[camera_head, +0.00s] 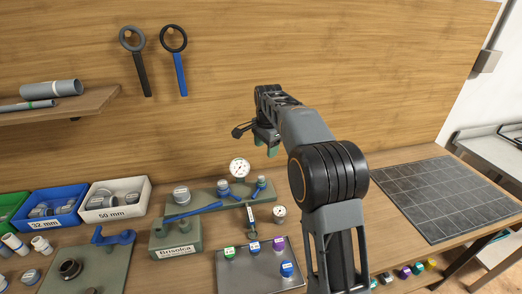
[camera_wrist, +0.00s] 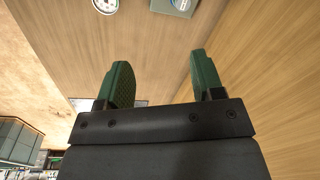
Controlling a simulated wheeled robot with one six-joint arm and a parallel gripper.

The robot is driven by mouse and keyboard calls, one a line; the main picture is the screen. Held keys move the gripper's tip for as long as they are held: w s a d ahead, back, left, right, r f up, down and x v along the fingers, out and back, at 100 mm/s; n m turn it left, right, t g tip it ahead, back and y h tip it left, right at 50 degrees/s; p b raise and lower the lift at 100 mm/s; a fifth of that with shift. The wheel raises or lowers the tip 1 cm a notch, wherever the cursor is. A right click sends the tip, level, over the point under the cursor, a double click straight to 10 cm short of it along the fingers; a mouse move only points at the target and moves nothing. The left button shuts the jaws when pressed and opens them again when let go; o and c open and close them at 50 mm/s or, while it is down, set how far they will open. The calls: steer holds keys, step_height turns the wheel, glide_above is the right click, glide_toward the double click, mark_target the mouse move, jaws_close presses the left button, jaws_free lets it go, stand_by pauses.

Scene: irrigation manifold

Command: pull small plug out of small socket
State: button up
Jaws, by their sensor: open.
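My gripper (camera_head: 266,144) is raised in front of the wooden back wall, above the manifold's right end; its green fingers are apart with nothing between them. They also show spread and empty in the wrist view (camera_wrist: 162,80). The wrist view shows no plug clearly.
A white-faced gauge (camera_head: 239,168) stands at the manifold, a smaller gauge (camera_head: 279,212) in front. A grey tray (camera_head: 262,270) holds coloured caps. Blue (camera_head: 57,221) and white (camera_head: 112,212) bins stand at left. A dark gridded mat (camera_head: 440,196) at right is clear.

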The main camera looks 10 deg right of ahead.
mark_target(261, 177)
steer(key=w+f+m+g, duration=0.1)
steer(key=w+f+m, duration=0.4)
steer(key=w+f, duration=0.2)
step_height(261, 177, down, 14)
steer(key=shift+r+p, duration=0.15)
steer(key=shift+p, duration=1)
steer(key=shift+c, duration=0.3)
steer(key=c, duration=1)
steer(key=shift+c, duration=0.2)
steer(key=shift+r, duration=0.35)
steer(key=shift+r+p, duration=0.5)
steer(key=shift+r, duration=0.2)
